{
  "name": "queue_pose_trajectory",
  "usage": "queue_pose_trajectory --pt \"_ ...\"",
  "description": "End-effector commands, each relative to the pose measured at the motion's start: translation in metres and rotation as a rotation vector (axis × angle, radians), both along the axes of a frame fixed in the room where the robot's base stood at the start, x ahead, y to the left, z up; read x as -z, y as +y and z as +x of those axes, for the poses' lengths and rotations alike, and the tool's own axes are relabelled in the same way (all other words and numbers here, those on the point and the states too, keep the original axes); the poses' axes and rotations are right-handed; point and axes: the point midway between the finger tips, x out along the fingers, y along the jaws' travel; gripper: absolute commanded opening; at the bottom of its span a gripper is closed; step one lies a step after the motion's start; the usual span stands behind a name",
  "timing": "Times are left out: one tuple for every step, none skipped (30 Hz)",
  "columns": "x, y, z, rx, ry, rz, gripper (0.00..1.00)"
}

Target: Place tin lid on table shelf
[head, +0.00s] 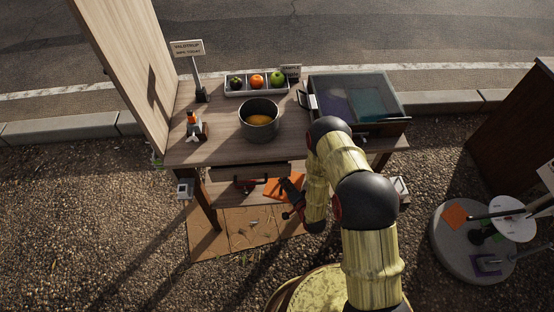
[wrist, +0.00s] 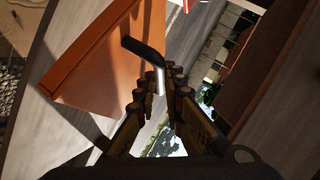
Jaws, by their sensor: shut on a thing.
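The rest of the lid is not clearly seen. In the head view my gripper (head: 289,198) is low at the front of the table, at the level of the shelf (head: 225,194) under the tabletop. An orange flat-sided thing (wrist: 88,60) lies on the shelf beside the handle; whether the two touch, I cannot tell. It also shows in the head view (head: 282,186). A lidless metal pot (head: 259,131) stands on the tabletop.
A red and black thing (head: 250,184) is on the shelf, left of the orange one. A round table (head: 450,250) stands to the right.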

Motion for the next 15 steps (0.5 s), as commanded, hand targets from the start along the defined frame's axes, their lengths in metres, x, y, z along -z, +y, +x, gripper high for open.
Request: queue_pose_trajectory --pt "0.001 -0.001 0.001 0.002 0.001 0.000 0.00" --pt "0.002 -0.003 0.002 0.002 0.001 0.000 0.00" --pt "0.005 -0.006 0.005 0.003 0.000 0.000 0.00" --pt "0.007 -0.010 0.008 0.005 0.000 0.000 0.00" --pt "0.009 -0.013 0.012 0.005 -0.001 0.000 0.00" --pt "0.013 -0.019 0.017 0.005 -0.003 0.000 0.00" --pt "0.016 -0.024 0.022 0.007 -0.003 0.000 0.00" --pt "0.019 -0.028 0.027 0.005 -0.003 0.000 0.00" --pt "0.024 -0.036 0.033 0.007 -0.002 0.000 0.00" --pt "0.027 -0.040 0.037 0.005 -0.002 0.000 0.00" --pt "0.030 -0.045 0.042 0.006 -0.002 -0.001 0.00" --pt "0.034 -0.051 0.048 0.005 -0.002 0.000 0.00" --pt "0.037 -0.056 0.053 0.005 -0.004 -0.001 0.00" --pt "0.041 -0.061 0.058 0.005 -0.003 0.000 0.00" --pt "0.044 -0.067 0.064 0.004 -0.003 0.000 0.00"
